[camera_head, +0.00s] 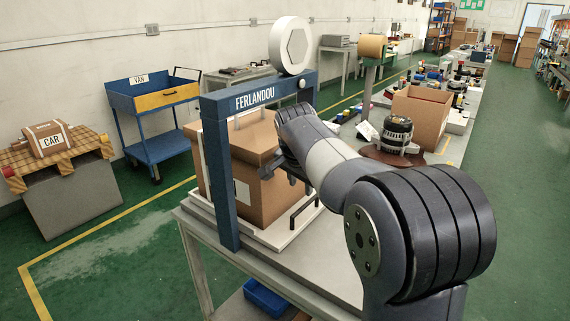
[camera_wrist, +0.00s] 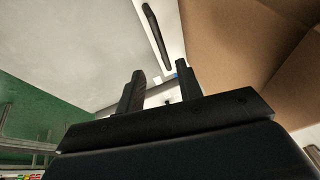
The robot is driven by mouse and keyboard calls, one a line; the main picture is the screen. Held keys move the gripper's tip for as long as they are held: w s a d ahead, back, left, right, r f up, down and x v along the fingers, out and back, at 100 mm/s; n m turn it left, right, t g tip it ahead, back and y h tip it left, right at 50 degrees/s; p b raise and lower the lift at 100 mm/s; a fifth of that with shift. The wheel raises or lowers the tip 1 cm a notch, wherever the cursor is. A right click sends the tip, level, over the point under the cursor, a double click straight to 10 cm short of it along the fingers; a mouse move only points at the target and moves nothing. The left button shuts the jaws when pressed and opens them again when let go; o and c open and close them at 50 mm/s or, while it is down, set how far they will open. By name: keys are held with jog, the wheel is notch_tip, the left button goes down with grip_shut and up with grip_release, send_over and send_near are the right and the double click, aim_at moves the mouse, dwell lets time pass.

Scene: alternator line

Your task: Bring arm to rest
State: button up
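My arm reaches over the grey workbench (camera_head: 316,266) in the head view. My gripper (camera_head: 291,170) is mostly hidden behind the arm links, close to the front right side of a large cardboard box (camera_head: 270,199). In the wrist view my gripper (camera_wrist: 158,85) shows two dark fingers standing apart with nothing between them. The cardboard box (camera_wrist: 235,40) fills the upper right of the wrist view. A black bar handle (camera_wrist: 156,32) on a white plate lies beyond the fingers.
A blue frame (camera_head: 221,170) marked FERLANDOU stands around the box. An alternator (camera_head: 397,137) sits on a brown round base to the right, before an open carton (camera_head: 421,112). A blue VAN cart (camera_head: 152,110) and a CAR box (camera_head: 47,138) stand left. Green floor is clear at right.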

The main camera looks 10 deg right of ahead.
aim_at(304, 208)
jog(key=x, duration=1)
jog(key=shift+w+f, duration=0.1)
jog(key=shift+f, duration=0.1)
jog(key=shift+d+f, duration=0.1)
jog(key=shift+d, duration=0.05)
jog(key=shift+s+d, duration=0.15)
jog(key=shift+s, duration=0.1)
